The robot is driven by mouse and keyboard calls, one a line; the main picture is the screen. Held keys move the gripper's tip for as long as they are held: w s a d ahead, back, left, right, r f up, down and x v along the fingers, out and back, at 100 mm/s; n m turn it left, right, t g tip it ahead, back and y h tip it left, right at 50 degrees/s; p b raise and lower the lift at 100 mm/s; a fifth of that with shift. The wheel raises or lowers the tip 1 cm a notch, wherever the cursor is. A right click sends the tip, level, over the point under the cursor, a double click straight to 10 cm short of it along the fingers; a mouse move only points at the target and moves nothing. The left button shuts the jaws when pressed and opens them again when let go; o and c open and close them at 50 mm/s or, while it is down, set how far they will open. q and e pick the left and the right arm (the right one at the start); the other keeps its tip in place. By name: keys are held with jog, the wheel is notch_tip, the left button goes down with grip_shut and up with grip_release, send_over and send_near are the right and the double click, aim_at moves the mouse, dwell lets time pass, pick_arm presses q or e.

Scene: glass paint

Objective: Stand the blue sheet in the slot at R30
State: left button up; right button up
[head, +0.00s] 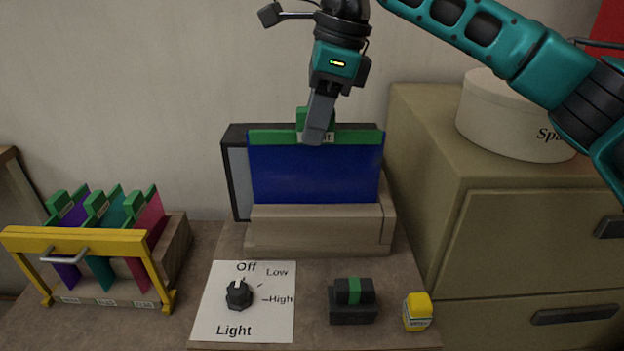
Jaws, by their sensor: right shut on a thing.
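The blue sheet (315,175) is upright, with a green strip along its top and a green tab. My right gripper (318,128) is shut on that tab from above and covers part of its label. The sheet stands in front of a dark box with a pale panel (240,182). Its lower edge meets the top of a wooden stand (310,238); I cannot tell whether it is seated there or just above. No mark R30 can be read; the rack at left has small white labels (106,302) too small to read. My left gripper is out of view.
A yellow-framed rack (85,240) at left holds purple, teal and pink sheets with green tops. A light knob (239,294) on a white card, a black-green block (353,300) and a yellow-capped jar (417,312) stand in front. A drawer cabinet (530,240) bounds the right.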

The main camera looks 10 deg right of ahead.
grip_shut()
jog(key=shift+r+p, duration=0.25)
jog(key=shift+p, duration=0.05)
jog(key=shift+a, duration=0.1)
dwell(0.4)
jog(key=shift+f, duration=0.15)
dwell(0.7)
jog(key=o, duration=0.8)
grip_release()
jog(key=shift+r+p, duration=3.15)
jog(key=shift+r, duration=0.35)
jog(key=shift+o, duration=0.2)
jog(key=shift+f, duration=0.1)
